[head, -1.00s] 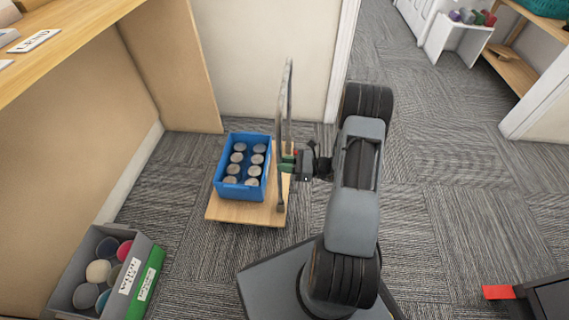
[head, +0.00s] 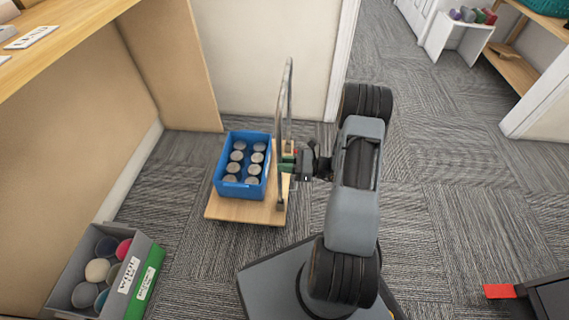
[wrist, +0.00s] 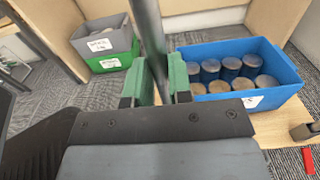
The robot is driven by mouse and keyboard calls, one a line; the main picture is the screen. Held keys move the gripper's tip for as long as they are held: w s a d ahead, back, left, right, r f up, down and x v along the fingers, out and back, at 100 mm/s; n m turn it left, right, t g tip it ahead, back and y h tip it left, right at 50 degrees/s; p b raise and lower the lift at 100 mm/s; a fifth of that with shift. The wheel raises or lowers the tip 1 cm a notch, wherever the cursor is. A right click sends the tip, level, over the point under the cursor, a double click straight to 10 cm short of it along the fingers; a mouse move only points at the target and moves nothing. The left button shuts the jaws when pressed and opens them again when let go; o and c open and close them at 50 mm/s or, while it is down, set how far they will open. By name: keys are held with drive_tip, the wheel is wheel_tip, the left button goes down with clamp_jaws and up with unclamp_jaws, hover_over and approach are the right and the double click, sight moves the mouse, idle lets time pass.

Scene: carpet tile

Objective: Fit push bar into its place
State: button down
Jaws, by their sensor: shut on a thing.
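The push bar (head: 290,95) is a grey metal hoop standing roughly upright along the right edge of a wooden platform cart (head: 235,211). My gripper (head: 288,162) comes from the right and is shut on the bar. In the wrist view the bar (wrist: 149,35) passes between the green fingertips (wrist: 159,80). The bar's near lower end appears at the cart's right front corner in the head view. I cannot tell whether either end is seated in the cart. A small bracket (wrist: 304,131) shows on the cart's edge in the wrist view.
A blue crate (head: 230,190) with several cans stands on the cart, close left of the bar. A grey bin (head: 72,268) and a green one (head: 148,283) are at lower left. A wooden panel and wall stand behind. Open carpet lies to the right.

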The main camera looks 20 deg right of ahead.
drive_tip(key=shift+f+b, duration=0.85)
drive_tip(key=shift+f, duration=0.55)
idle(0.4)
drive_tip(key=c, duration=0.9)
unclamp_jaws()
drive_tip(key=shift+c, duration=0.2)
drive_tip(key=p+v, duration=0.3)
drive_tip(key=v, duration=1)
drive_tip(key=shift+s+d+p, duration=0.2)
drive_tip(key=shift+d+p, duration=0.1)
drive_tip(key=shift+d, duration=0.05)
